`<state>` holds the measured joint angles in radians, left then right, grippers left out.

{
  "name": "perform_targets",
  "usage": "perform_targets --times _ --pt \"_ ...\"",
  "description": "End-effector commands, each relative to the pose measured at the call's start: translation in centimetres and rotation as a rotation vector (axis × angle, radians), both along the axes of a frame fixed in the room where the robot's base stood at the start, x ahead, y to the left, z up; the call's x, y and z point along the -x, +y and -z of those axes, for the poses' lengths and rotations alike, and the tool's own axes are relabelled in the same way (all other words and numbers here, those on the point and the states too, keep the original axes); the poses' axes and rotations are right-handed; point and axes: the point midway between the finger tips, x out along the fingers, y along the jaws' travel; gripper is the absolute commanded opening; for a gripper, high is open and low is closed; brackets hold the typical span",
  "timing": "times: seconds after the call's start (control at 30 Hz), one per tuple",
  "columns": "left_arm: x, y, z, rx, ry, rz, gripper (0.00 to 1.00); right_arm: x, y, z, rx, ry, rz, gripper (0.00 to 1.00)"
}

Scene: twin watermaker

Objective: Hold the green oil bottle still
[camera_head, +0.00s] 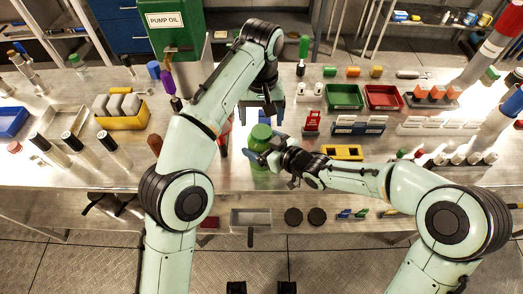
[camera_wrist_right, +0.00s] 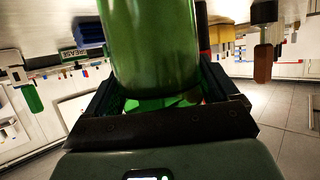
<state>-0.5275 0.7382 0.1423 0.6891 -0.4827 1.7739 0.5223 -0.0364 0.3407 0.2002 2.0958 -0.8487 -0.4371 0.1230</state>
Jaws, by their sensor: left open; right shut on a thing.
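The green oil bottle (camera_head: 261,140) stands near the front middle of the bench in the head view, with its green top upward. My right gripper (camera_head: 262,158) is shut around its body from the right. In the right wrist view the bottle (camera_wrist_right: 152,45) fills the space between the fingers of the right gripper (camera_wrist_right: 160,100). My left gripper (camera_head: 261,108) is open and empty, just above and behind the bottle's top in the head view. I cannot tell whether it touches the top. The bottle's lower part is partly hidden by the right gripper.
A green tray (camera_head: 345,96) and a red tray (camera_head: 383,97) lie at the back right. A yellow bin (camera_head: 123,122) stands at the left. A green pump oil box (camera_head: 176,30) stands at the back. A yellow holder (camera_head: 342,152) sits right of the bottle.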

Motion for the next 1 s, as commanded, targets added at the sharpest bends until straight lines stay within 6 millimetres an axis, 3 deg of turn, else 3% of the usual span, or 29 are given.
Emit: perform_targets --times 0.1,0.13,0.17,0.2,0.7,1.0 --pt "0.0 0.0 0.0 0.0 0.0 0.0 0.82 0.0 0.0 -0.1 -0.001 -0.003 0.0 0.02" --pt "0.0 0.0 0.0 0.0 0.0 0.0 0.79 0.0 0.0 -0.1 -0.001 -0.003 0.0 0.02" --pt "0.0 0.0 0.0 0.0 0.0 0.0 0.69 0.0 0.0 -0.1 -0.001 -0.003 0.0 0.02" --pt "0.0 0.0 0.0 0.0 0.0 -0.001 0.68 0.0 0.0 -0.1 -0.001 -0.003 0.0 0.02" --pt "-0.1 0.1 -3.0 0.002 0.0 -0.007 0.68 0.0 0.0 -0.1 -0.001 -0.003 0.0 0.02" --pt "0.1 -0.1 -3.4 0.001 -0.002 0.002 0.68 0.0 0.0 -0.1 -0.001 -0.003 0.0 0.02"
